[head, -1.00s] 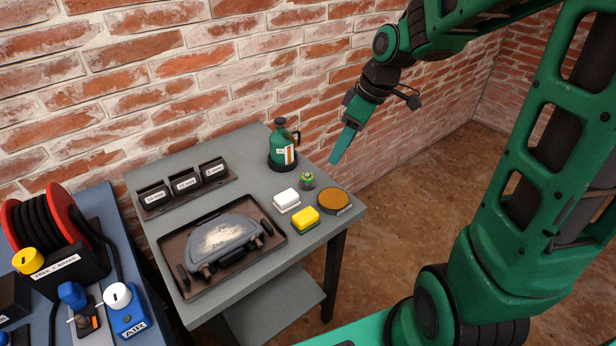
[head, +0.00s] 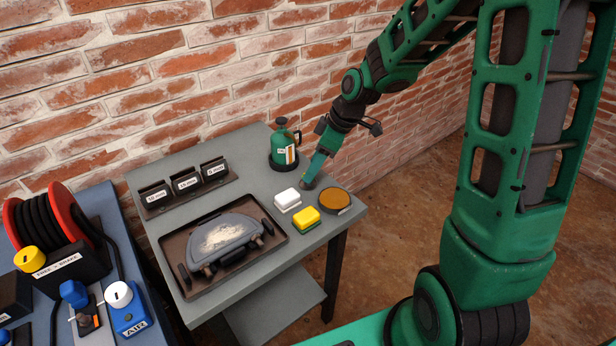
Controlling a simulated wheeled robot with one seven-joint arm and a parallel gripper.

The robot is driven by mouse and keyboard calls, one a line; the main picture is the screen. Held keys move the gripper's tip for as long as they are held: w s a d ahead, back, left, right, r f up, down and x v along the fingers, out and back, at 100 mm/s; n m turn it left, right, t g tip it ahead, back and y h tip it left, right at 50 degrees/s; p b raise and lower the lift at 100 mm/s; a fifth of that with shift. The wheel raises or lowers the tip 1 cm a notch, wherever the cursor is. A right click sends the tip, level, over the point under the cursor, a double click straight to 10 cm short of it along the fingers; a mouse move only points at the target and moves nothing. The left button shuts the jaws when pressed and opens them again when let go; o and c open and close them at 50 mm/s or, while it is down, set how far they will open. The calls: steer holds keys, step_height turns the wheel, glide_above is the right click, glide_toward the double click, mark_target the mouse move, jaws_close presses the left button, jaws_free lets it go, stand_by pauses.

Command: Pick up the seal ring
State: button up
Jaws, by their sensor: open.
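My green gripper (head: 312,174) is low over the right back part of the grey table, its fingers pointing down. Its fingertips are at a small round grey stand (head: 308,186), which they mostly hide. The earlier view shows small green, yellow and red pieces on this stand; a seal ring may be among them, but I cannot make one out now. I see nothing held, and cannot tell whether the fingertips touch the stand.
Close by are a green can (head: 284,148), a white block (head: 287,199), a yellow block (head: 305,216) and a round brown-topped dish (head: 335,200). A dark tray (head: 187,285) and labelled black bins (head: 186,186) stand farther left. A brick wall (head: 180,90) rises behind the table.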

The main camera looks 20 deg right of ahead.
steer(key=shift+x, duration=0.95)
steer(key=c, duration=1.1)
steer(key=shift+r, duration=0.1)
steer(key=r, duration=0.4)
steer(key=shift+a+r, duration=0.2)
steer(key=a+r, duration=0.6)
steer(key=a, duration=0.5)
steer(key=shift+s+a+r, duration=0.15)
steer(key=shift+s+r, duration=0.1)
